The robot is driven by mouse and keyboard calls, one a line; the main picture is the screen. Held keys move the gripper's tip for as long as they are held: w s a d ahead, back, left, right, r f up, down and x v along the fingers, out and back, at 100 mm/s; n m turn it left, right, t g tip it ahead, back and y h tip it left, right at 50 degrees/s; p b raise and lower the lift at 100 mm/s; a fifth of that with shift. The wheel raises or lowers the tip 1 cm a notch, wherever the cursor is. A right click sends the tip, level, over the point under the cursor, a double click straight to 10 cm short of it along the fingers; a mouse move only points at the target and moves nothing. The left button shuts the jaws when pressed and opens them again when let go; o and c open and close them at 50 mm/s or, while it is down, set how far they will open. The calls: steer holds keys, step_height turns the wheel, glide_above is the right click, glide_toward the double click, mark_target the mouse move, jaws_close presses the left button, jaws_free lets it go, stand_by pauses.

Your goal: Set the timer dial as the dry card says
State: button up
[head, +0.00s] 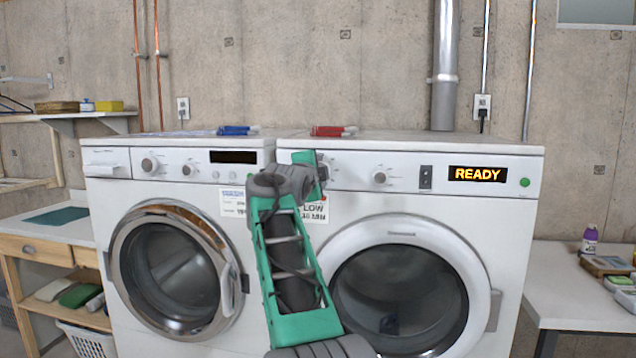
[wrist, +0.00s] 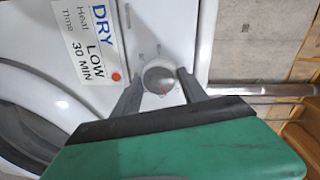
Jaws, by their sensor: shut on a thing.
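The dryer (head: 440,222) is the right-hand machine, its display (head: 477,174) reading "READY". The dry card (head: 314,209) is on its front, partly behind my arm; the wrist view shows the card (wrist: 92,50) reading "DRY", "Heat LOW", "Time 30 MIN". My gripper (head: 318,170) is at the left of the dryer panel. The dial's scale is too small to read. A second dial (head: 379,177) sits further right on the panel, free.
A rocker switch (head: 426,177) and green button (head: 525,182) are on the dryer panel. The washer (head: 100,190) stands close at left, with its own card (head: 232,203). Blue (head: 236,130) and red (head: 332,131) items lie on top. A side table (head: 570,290) is at right.

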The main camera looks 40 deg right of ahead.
steer(key=m+b, duration=0.3)
steer(key=m, duration=0.3)
steer(key=m+t+b, duration=0.1)
steer(key=m+b, duration=0.2)
steer(key=m, duration=0.3)
steer(key=shift+s+f+y+b, duration=0.1)
steer(key=shift+y+b, duration=0.3)
stand_by(0.3)
steer(key=o, duration=1.4)
steer(key=shift+d, duration=0.1)
steer(key=shift+c, duration=0.2)
steer(key=b+v, duration=0.2)
steer(key=v, duration=0.5)
steer(key=shift+s+a, duration=0.3)
